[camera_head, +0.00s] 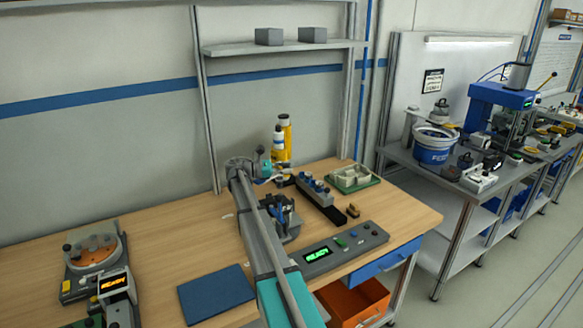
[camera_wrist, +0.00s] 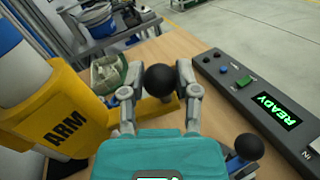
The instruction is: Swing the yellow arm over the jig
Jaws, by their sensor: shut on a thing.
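The yellow arm (camera_wrist: 50,104) stands at the left of the wrist view, marked "ARM". A yellow bar runs from it toward a black ball knob (camera_wrist: 160,80). My gripper (camera_wrist: 160,84) is shut on this knob, one finger at each side. In the head view the yellow arm (camera_head: 286,136) rises at the back of the wooden bench, and my gripper (camera_head: 264,168) is just in front of it, small and partly hidden. A grey fixture with dark and blue parts (camera_head: 285,218), which may be the jig, stands beside my arm link.
A control panel (camera_head: 330,250) with a green READY display lies near the bench front; it also shows in the wrist view (camera_wrist: 262,105). A green-based tray (camera_head: 354,179) and a block rack (camera_head: 313,190) stand to the right. A blue mat (camera_head: 215,293) lies front left.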

